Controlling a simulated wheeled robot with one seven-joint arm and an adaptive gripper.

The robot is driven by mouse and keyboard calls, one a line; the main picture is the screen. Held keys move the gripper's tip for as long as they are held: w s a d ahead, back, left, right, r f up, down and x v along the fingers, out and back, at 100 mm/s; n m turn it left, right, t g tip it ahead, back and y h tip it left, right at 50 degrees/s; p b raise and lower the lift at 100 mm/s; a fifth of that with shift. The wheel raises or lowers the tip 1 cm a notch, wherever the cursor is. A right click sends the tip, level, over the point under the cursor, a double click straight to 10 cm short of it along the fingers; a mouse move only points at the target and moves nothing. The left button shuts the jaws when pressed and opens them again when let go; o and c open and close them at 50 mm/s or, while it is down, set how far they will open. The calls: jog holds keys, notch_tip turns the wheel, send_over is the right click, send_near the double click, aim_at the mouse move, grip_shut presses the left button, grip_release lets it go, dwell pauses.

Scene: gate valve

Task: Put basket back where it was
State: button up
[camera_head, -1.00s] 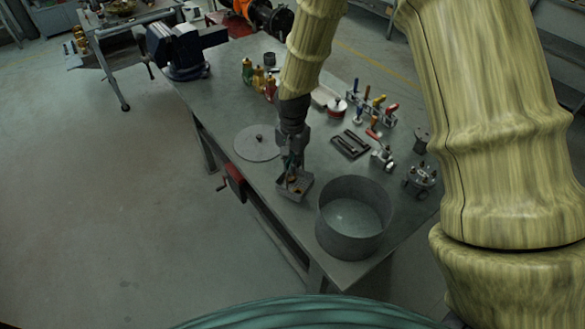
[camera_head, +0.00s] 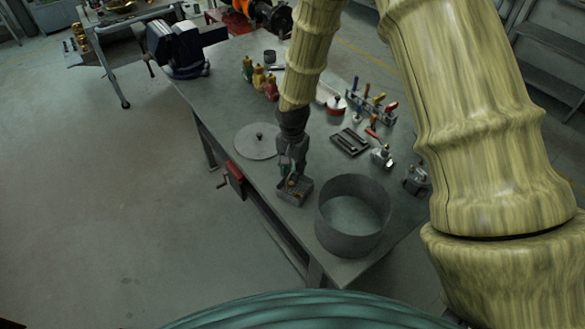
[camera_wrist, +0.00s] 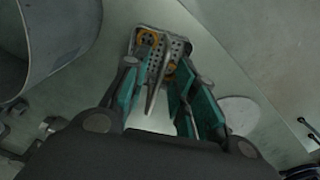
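The basket is a small grey perforated tray with a thin upright handle and orange-brown ring-shaped pieces inside. It sits at the table's near-left edge in the head view (camera_head: 296,197), left of the large round pan. In the wrist view the basket (camera_wrist: 183,48) lies beyond my fingertips. My gripper (camera_head: 290,178) points down over it. In the wrist view my gripper (camera_wrist: 160,75) has its two teal-padded fingers apart, one on each side of the handle, with visible gaps. Whether the basket's underside touches the table is hard to tell.
The large grey pan (camera_head: 337,237) stands close to the basket's right. A flat round lid (camera_head: 250,146) lies behind left. A red crank device (camera_head: 234,174) sits on the table's left edge. Bottles (camera_head: 270,84), a black tray (camera_head: 350,143) and tools stand farther back.

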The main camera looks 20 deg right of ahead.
jog(key=shift+r, duration=0.2)
notch_tip(320, 180, up, 12)
jog(key=b, duration=0.4)
dwell(0.6)
jog(key=shift+d, duration=0.1)
